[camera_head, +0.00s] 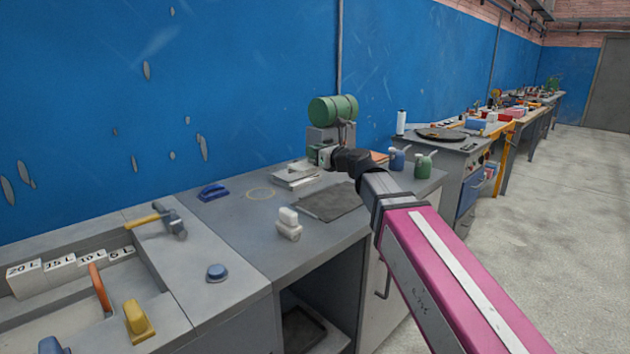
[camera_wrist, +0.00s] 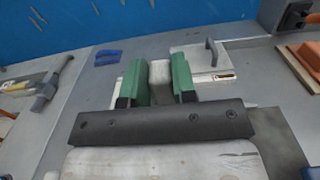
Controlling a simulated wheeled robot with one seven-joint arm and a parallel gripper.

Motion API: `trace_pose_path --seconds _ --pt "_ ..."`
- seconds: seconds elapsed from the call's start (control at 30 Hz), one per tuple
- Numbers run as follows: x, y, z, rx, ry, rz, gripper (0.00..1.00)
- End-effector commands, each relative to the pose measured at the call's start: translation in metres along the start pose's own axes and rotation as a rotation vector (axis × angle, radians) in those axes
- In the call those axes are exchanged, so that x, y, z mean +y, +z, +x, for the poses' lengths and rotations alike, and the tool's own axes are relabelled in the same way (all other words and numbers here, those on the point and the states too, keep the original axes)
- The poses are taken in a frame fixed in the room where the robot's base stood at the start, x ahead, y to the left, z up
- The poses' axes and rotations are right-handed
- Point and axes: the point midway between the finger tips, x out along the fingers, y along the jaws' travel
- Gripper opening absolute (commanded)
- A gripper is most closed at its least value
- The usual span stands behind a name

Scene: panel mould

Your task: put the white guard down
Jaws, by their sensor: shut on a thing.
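My gripper (camera_wrist: 158,82) has green fingers and is shut on a pale piece between them, which I take as the white guard (camera_wrist: 160,72). Pale edges also show on the outer sides of both fingers; I cannot tell whether they belong to the guard. In the head view my gripper (camera_head: 318,156) is over the back of the grey bench, close to a pale plate with a handle (camera_head: 294,175). Whether the guard touches the bench is hidden. The plate's dark handle shows just beyond the right finger in the wrist view (camera_wrist: 211,50).
The grey bench (camera_head: 235,222) carries a dark mat (camera_head: 325,204), a white block-like item (camera_head: 288,226), a blue handle (camera_head: 213,191), a faint yellowish ring (camera_head: 260,193) and a hammer (camera_head: 172,222). Bare bench lies around the ring.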

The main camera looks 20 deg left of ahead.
Motion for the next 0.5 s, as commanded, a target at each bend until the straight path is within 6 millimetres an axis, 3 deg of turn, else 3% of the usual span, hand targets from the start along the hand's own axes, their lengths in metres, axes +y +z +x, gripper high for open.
trace_pose_path --seconds 0.17,0.5 --pt "-0.019 -0.011 0.006 0.002 -0.001 0.002 0.0" --pt "-0.085 -0.051 0.022 0.001 -0.002 0.003 0.0"
